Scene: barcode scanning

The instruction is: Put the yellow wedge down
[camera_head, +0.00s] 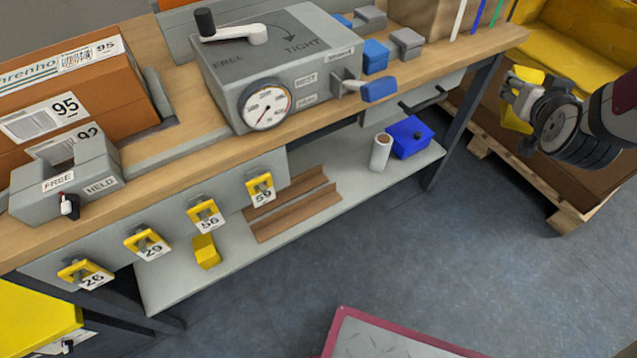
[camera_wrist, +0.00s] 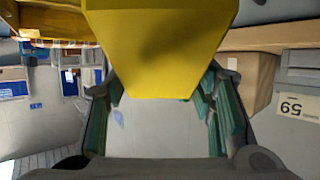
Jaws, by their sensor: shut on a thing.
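My gripper (camera_head: 523,94) is at the right of the head view, in front of the yellow bin on the pallet and off the end of the workbench. It is shut on the yellow wedge (camera_wrist: 160,45), which shows above and below the fingers in the head view (camera_head: 527,75). In the wrist view the wedge fills the top middle, between the green-padded fingers. The wedge is held clear of the bench. Part of it is hidden by the fingers.
The wooden workbench (camera_head: 176,170) carries a grey dial box (camera_head: 285,65), a grey clamp block (camera_head: 65,180) and orange-brown boxes (camera_head: 65,90). A lower shelf (camera_head: 350,205) holds another yellow block (camera_head: 206,251) and a blue box (camera_head: 410,137). A wooden pallet (camera_head: 562,215) stands at right. Open floor lies in front.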

